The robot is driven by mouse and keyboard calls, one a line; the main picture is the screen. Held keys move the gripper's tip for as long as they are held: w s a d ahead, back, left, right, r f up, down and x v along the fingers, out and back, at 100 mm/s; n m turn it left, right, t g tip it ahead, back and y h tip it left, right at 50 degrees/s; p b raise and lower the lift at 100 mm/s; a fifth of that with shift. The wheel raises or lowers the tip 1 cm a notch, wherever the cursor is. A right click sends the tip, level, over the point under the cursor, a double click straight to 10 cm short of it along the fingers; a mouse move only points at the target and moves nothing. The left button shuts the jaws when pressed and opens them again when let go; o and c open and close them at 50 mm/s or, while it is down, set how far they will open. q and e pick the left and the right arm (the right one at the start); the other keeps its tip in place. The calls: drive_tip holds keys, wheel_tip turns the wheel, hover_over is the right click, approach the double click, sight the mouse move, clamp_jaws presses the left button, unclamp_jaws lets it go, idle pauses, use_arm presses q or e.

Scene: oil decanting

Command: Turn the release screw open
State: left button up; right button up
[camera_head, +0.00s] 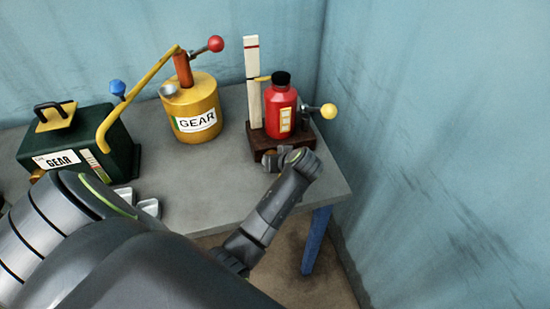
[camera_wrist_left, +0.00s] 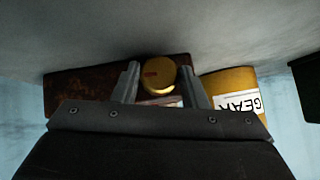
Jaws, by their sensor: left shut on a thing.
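The release screw is a round gold knob (camera_wrist_left: 158,74) with a reddish mark, low on the front of a brown base (camera_wrist_left: 85,88). In the head view, this brown base (camera_head: 310,131) carries a red bottle (camera_head: 279,108) with a black cap. My left gripper (camera_head: 272,159) is at the front of the base. In the left wrist view, its two fingers (camera_wrist_left: 158,88) are shut on the knob, one on either side. In the head view the knob is hidden behind my gripper. My right gripper is not in view.
A yellow GEAR can (camera_head: 192,106) with a pump handle (camera_head: 137,95) stands to the left. A dark green box (camera_head: 72,142) is further left. A white upright gauge (camera_head: 253,80) and yellow ball lever (camera_head: 328,111) flank the bottle. The table's right edge and wall are close.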

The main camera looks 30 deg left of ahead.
use_arm(q)
drive_tip(key=shift+w+d+m+g+y+p, duration=0.15)
drive_tip(key=shift+m+g+y+p, duration=0.25)
drive_tip(key=shift+m+g+y, duration=0.3)
drive_tip(key=o, duration=1)
drive_tip(key=shift+f, duration=0.1)
